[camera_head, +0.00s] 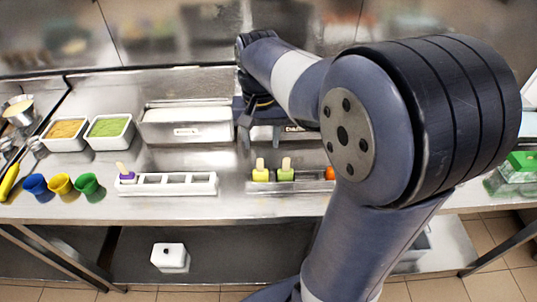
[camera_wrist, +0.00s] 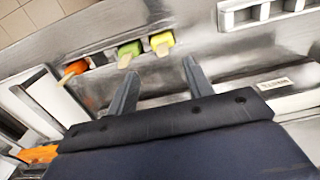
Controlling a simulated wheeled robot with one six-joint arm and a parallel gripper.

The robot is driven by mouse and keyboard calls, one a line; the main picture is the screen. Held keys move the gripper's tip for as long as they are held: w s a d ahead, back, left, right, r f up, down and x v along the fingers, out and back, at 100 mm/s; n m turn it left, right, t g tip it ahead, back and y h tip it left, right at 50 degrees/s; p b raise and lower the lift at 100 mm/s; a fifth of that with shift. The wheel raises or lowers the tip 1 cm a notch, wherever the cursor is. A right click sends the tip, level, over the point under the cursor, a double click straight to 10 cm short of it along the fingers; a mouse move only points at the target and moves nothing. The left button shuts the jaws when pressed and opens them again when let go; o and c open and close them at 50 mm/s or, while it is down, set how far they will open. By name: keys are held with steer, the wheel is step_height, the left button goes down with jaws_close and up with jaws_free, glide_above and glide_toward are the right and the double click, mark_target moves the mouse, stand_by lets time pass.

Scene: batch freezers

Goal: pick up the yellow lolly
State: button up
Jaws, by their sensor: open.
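In the wrist view the yellow lolly (camera_wrist: 163,41) lies beyond my gripper (camera_wrist: 160,76), roughly ahead of the gap between the fingers, closer to the right finger. The fingers are apart with nothing between them, and do not touch the lolly. The green lolly (camera_wrist: 128,52) is next to it on the left.
An orange lolly (camera_wrist: 74,70) stands left of the green one. A white slotted holder (camera_head: 207,184) with a purple lolly (camera_head: 126,176) is to the left in the head view. Blue, yellow and green cups (camera_head: 60,184) and food tubs (camera_head: 110,130) stand farther left.

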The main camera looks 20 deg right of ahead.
glide_above(260, 171)
steer(key=f, duration=0.5)
steer(key=shift+d+f, duration=0.1)
steer(key=shift+d, duration=0.15)
steer(key=shift+w+a+f+p, duration=0.15)
steer(key=shift+f+p, duration=0.4)
steer(key=shift+f, duration=2.15)
steer(key=shift+c, duration=0.3)
steer(key=c, duration=0.6)
